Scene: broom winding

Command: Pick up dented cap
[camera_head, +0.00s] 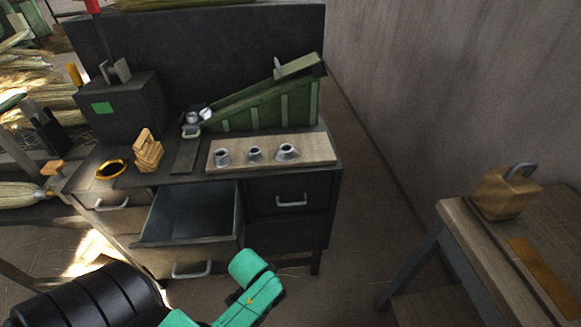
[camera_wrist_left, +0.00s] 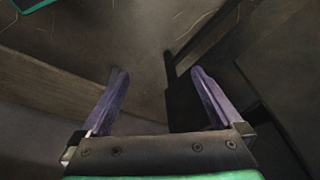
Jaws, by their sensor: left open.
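Three grey metal caps stand in a row on a pale wooden board in the head view: a left cap (camera_head: 222,156), a middle cap (camera_head: 254,153) and a right cap (camera_head: 287,151). The right one has a wider, flared base. At this size I cannot tell which cap is dented. My left gripper (camera_wrist_left: 158,73) is open and empty in the left wrist view, its two purple fingers apart above floor and dark furniture edges. No cap shows between them. Its fingers cannot be made out in the head view. My right gripper is not seen.
The board (camera_head: 318,150) lies on a dark workbench with an open, seemingly empty drawer (camera_head: 194,213) below. A green ramp (camera_head: 265,108) stands behind the caps, with small pale pieces at its low end. A wooden block (camera_head: 148,152) and yellow ring (camera_head: 111,169) sit left.

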